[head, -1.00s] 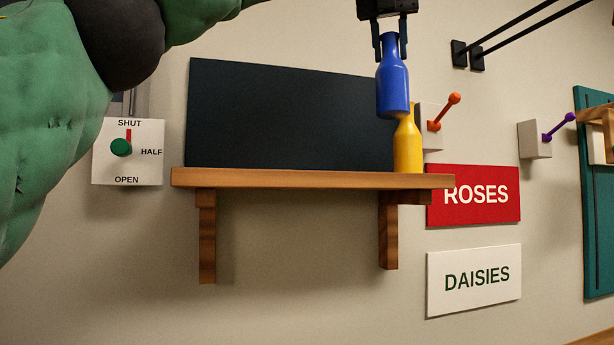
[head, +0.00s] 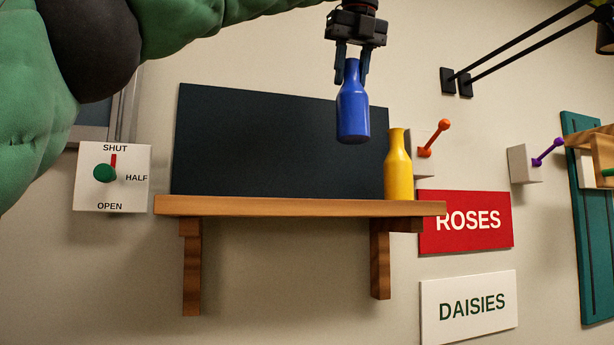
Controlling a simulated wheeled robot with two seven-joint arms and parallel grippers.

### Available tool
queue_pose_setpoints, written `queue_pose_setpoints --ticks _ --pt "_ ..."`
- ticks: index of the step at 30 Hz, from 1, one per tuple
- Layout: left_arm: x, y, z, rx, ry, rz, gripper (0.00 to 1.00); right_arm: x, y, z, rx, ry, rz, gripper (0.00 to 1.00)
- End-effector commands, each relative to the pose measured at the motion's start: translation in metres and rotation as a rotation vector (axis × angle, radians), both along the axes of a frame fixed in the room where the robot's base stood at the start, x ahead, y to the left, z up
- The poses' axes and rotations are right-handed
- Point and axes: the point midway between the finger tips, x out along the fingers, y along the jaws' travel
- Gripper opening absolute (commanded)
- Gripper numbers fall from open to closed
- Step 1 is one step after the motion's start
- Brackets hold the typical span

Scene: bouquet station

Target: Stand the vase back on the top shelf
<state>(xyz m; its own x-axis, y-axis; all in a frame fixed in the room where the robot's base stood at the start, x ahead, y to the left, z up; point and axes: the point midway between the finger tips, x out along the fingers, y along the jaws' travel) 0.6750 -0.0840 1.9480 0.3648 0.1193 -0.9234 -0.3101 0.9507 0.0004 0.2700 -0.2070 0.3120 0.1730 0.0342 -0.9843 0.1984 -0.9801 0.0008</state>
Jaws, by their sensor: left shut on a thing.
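A blue vase (head: 353,108) hangs upright from my left gripper (head: 352,68), which is shut on its neck from above. The vase is above the wooden shelf (head: 285,207), with a clear gap under its base. A yellow vase (head: 398,170) stands on the right end of the shelf, to the right of and lower than the blue one. My right gripper is not in the head view.
A dark panel (head: 265,150) stands behind the shelf, whose left and middle are bare. Orange (head: 435,138) and purple (head: 547,153) levers stick out at the right. A dial (head: 104,173) is at the left. Signs read ROSES (head: 490,236) and DAISIES (head: 490,285).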

Motion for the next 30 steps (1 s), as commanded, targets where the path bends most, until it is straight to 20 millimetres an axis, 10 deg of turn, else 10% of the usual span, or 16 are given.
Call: queue_pose_setpoints --ticks 18,30 --pt "0.058 0.081 -0.056 0.0 0.001 -0.001 0.0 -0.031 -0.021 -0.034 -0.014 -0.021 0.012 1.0" --pt "0.064 0.09 -0.082 0.001 0.001 -0.003 0.0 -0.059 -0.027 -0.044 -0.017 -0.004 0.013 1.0"
